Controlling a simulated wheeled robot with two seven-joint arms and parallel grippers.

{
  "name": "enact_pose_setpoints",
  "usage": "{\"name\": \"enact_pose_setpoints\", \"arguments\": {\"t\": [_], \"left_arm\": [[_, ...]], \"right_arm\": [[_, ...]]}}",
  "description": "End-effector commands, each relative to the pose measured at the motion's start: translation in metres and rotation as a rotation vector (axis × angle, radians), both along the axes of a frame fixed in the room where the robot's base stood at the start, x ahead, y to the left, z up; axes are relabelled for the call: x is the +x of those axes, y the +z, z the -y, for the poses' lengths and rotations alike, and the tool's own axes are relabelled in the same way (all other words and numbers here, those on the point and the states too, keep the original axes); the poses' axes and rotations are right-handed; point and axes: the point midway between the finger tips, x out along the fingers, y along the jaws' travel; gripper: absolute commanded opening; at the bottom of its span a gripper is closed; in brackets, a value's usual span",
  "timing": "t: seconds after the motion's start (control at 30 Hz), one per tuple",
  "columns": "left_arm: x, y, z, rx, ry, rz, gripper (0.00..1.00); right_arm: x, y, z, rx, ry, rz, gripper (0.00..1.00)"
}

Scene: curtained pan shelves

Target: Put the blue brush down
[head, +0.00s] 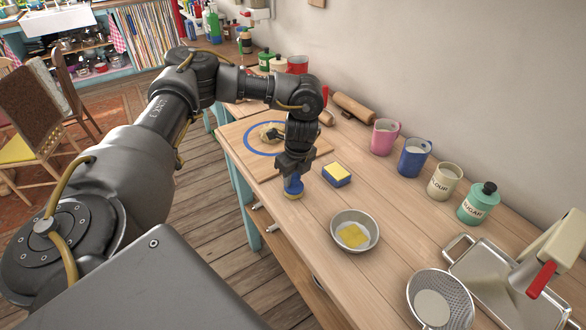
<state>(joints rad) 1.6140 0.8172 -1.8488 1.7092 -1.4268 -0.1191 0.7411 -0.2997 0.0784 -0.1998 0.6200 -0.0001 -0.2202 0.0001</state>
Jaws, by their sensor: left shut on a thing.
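The blue brush (293,185) is in my left gripper (291,172), which points down over the wooden table (310,226) near its front edge. The brush has a blue body and a yellowish lower end. My left gripper is shut on it. I cannot tell whether the brush touches the tabletop. My right gripper is not in view.
A blue and yellow sponge (337,174) lies just right of the brush. A metal bowl (354,231) with a yellow piece inside stands nearer. A board (247,165) with a blue ring lies behind. Mugs and canisters (445,181) line the wall.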

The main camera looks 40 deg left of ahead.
Motion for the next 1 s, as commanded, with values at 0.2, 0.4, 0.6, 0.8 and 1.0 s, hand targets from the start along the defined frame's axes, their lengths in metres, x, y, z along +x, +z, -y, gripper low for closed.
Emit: {"name": "enact_pose_setpoints", "arguments": {"t": [0.2,0.4,0.6,0.8,1.0], "left_arm": [[0.0000,0.0002,0.0000,0.000,0.000,0.000,0.10],[0.0000,-0.0016,0.0000,0.000,0.000,0.000,0.10],[-0.0001,-0.0048,0.0000,0.000,0.000,0.000,0.10],[0.0000,-0.0044,0.0000,0.000,0.000,0.000,0.52],[0.0000,-0.0044,0.0000,0.000,0.000,0.000,0.54]], "right_arm": [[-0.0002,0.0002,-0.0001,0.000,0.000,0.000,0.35],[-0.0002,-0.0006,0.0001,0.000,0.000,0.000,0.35],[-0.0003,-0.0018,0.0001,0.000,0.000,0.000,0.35],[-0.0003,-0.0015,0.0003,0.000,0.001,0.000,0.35],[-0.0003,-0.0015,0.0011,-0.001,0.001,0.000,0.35]]}}
